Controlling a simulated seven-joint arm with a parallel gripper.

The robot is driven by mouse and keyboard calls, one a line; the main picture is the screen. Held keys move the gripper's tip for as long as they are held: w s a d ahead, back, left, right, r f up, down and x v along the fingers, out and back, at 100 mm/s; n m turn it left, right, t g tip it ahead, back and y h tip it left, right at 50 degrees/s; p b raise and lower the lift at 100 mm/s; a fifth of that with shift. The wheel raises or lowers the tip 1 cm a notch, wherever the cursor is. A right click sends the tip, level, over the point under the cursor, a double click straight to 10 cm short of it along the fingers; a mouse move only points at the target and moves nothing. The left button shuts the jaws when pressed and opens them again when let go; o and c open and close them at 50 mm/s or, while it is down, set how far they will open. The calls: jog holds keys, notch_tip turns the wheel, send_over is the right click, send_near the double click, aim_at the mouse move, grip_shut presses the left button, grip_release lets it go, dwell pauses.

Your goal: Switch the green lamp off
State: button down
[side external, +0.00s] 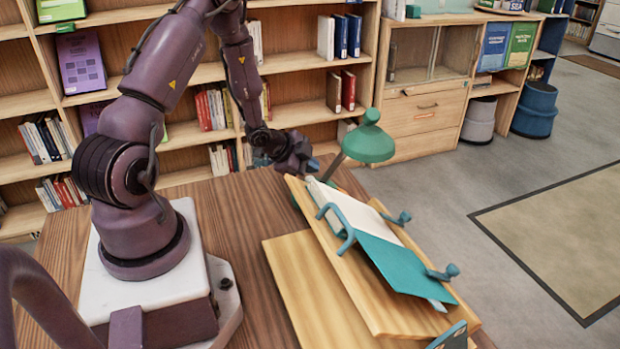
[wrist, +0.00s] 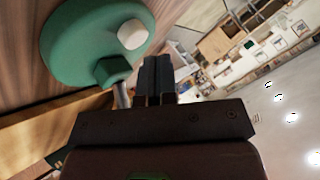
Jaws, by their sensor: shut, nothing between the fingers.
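My gripper (side external: 312,165) is left of the shade and low near the stem. In the wrist view my gripper (wrist: 157,62) is shut and empty, its fingertips just right of the button, apart from it in the picture. I cannot tell whether the lamp is lit.
The slanted book stand (side external: 350,265) holds an open teal book (side external: 392,262) with blue clips, right in front of the lamp. Bookshelves (side external: 290,62) stand behind the table. The wood table (side external: 235,225) is clear between my base and the stand.

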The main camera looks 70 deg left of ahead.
jog(key=shift+r, duration=3)
